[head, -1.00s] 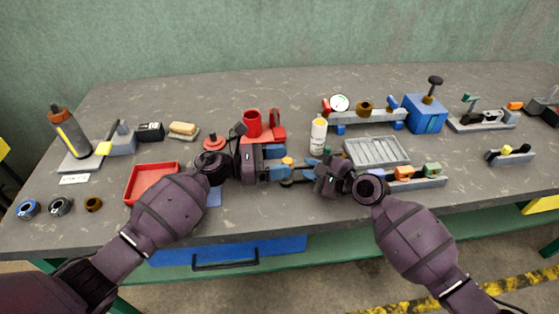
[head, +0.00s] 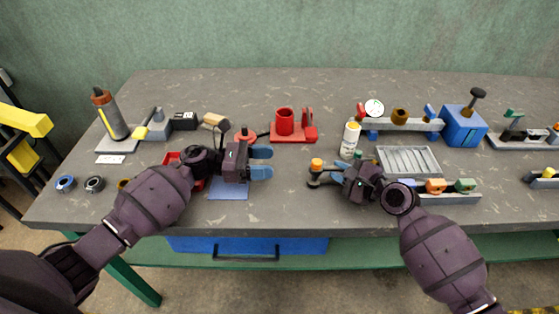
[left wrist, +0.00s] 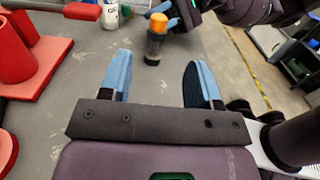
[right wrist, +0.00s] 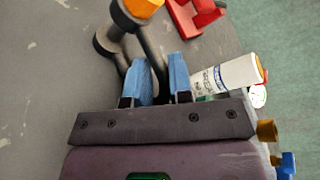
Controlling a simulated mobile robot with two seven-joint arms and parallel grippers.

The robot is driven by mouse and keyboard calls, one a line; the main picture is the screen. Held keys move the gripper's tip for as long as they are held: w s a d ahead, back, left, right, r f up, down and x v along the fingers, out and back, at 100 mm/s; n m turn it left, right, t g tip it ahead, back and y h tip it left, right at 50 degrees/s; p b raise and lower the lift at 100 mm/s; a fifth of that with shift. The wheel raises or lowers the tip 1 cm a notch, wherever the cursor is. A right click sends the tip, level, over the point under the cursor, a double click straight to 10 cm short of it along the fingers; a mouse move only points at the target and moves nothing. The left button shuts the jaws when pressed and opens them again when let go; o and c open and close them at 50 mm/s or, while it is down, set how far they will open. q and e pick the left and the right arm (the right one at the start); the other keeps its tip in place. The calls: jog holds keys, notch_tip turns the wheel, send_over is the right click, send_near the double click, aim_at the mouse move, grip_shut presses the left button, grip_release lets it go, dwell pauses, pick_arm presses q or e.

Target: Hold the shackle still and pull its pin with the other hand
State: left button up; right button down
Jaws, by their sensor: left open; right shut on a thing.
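The dark grey shackle (head: 329,184) is near the front middle of the table, with the orange head of its pin (head: 316,164) facing left. My right gripper (head: 343,174) is shut on the shackle's bow. In the right wrist view the shackle (right wrist: 108,42) reaches up from between the blue fingers, the orange head (right wrist: 142,7) at its far end. My left gripper (head: 266,163) is open and empty, left of the pin head and apart from it. In the left wrist view the orange head (left wrist: 158,23) stands beyond the open fingers, on the dark shackle (left wrist: 154,47).
A red holder with a cup (head: 285,122) stands behind the left gripper. A white bottle (head: 350,140) is close behind the right gripper. A grey ribbed tray (head: 408,160) lies to its right. A blue mat (head: 228,190) and a red tray (head: 171,158) lie by my left gripper.

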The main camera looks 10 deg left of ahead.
pick_arm(q)
jog(key=shift+s+a, duration=0.1)
jog(key=shift+a, duration=0.4)
jog(key=d+r+m+g+y, duration=0.3)
jog(key=d+r+g+y, duration=0.25)
jog(key=d, duration=0.35)
jog(key=n+t+y, duration=0.2)
jog(key=n+y, duration=0.1)
jog(key=y, duration=0.6)
send_near(316, 161)
jog(key=x, duration=0.9)
jog(key=shift+f, duration=0.1)
jog(key=c, duration=1.1)
jog(key=shift+o, duration=0.2)
jog(key=shift+r+h, duration=0.25)
jog(key=shift+r, duration=0.95)
